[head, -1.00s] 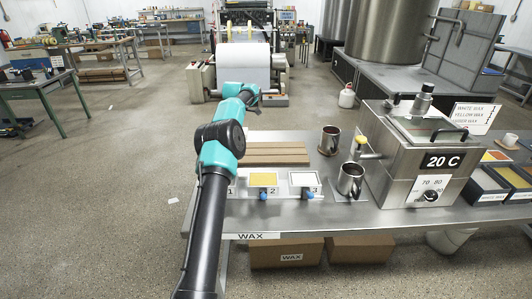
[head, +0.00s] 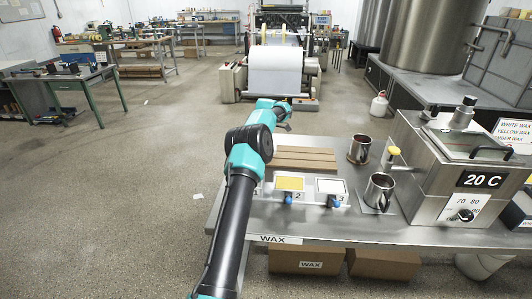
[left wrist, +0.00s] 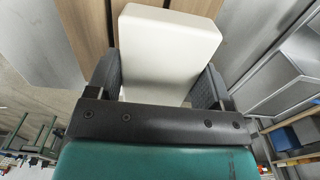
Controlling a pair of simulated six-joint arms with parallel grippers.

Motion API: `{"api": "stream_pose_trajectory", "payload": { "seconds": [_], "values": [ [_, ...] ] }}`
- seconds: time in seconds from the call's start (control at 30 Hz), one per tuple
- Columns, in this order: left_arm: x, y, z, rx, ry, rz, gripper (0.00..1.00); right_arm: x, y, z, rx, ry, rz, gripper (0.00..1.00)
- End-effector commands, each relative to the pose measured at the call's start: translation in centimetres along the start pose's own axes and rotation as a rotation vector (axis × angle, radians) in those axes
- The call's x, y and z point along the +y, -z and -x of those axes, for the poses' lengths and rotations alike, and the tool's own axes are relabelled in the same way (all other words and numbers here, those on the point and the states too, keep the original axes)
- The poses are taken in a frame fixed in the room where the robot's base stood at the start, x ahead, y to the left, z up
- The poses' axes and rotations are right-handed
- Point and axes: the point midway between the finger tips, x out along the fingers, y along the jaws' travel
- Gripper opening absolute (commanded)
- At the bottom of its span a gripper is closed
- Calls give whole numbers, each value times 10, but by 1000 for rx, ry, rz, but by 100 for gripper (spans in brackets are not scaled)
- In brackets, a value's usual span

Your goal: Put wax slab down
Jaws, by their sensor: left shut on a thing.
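In the left wrist view a white wax slab (left wrist: 168,48) sits between the two dark fingers of my left gripper (left wrist: 155,82), which is shut on it. The slab's near end is hidden by the gripper body. Brown strips (left wrist: 88,22) show behind the slab; I cannot tell the gap to them. My right gripper is not in view.
On the table are brown boards (head: 305,158), a yellow sample (head: 290,184), a white sample (head: 331,187), two metal mugs (head: 360,148) (head: 379,191) and a steel wax tank (head: 455,172). A machine with a white paper roll (head: 285,73) stands behind. The floor at left is open.

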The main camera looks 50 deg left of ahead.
Motion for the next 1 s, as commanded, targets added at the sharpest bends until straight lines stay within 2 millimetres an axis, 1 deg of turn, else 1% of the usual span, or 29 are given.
{"api": "stream_pose_trajectory", "payload": {
  "seconds": [0.07, 0.33, 0.77, 0.8, 1.0],
  "values": [
    [0, 0, -3, 0, 0, 0, 45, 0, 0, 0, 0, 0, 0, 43],
    [0, 1, -34, 0, 1, 0, 45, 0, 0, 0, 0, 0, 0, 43],
    [0, 0, -40, 0, -1, 0, 45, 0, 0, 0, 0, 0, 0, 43],
    [0, 0, -40, 0, 0, 0, 76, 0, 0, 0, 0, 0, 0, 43],
    [0, 0, -40, 0, 0, 0, 95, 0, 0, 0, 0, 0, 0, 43]
  ]
}}
